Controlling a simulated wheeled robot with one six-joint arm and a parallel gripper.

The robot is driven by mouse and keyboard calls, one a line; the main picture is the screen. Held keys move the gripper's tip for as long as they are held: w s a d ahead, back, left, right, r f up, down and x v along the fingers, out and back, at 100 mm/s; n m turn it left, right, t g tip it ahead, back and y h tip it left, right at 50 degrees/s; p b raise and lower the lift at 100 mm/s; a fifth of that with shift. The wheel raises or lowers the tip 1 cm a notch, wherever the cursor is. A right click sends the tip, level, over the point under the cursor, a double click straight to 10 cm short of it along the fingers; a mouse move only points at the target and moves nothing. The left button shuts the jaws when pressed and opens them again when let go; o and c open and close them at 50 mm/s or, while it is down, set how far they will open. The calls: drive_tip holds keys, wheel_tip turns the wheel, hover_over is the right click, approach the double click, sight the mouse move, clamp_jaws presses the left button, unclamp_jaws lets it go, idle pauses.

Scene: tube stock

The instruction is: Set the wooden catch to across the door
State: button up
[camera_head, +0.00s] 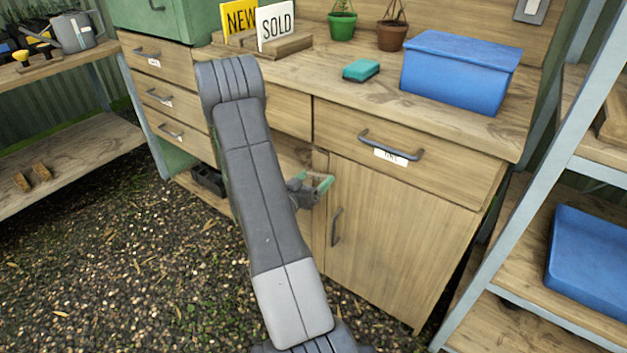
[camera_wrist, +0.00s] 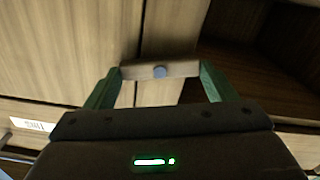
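The wooden catch (camera_wrist: 183,69) is a short pale bar with a blue-grey pivot in the wrist view. It lies nearly level over the post (camera_wrist: 172,30), and its left end reaches over the seam onto the door (camera_wrist: 65,55). The door looks closed; in the head view the door (camera_head: 395,235) has a dark upright handle (camera_head: 336,228). My gripper (camera_wrist: 160,72) has one green finger at each end of the catch, with no clear gap. In the head view my gripper (camera_head: 318,183) is at the door's upper left edge, and the catch is hidden there.
A drawer (camera_head: 420,135) with a handle and label is above the door. An open compartment (camera_wrist: 265,50) lies beside the post. A blue box (camera_head: 455,75) and a teal sponge (camera_head: 361,70) are on the bench top. A metal shelf rack (camera_head: 510,220) stands at the right.

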drive_tip(key=shift+c, duration=1.2)
drive_tip(key=shift+f+m+b, duration=0.2)
drive_tip(key=shift+m+b, duration=0.4)
drive_tip(key=shift+b, duration=0.35)
drive_tip(key=shift+r+m+b, duration=0.15)
drive_tip(key=shift+m+b, duration=0.65)
drive_tip(key=shift+m, duration=0.2)
drive_tip(key=o, duration=1)
drive_tip(key=p+v, duration=0.2)
drive_tip(key=v, duration=1.2)
drive_tip(key=shift+w+d+r, duration=0.1)
drive_tip(key=shift+w+d, duration=0.05)
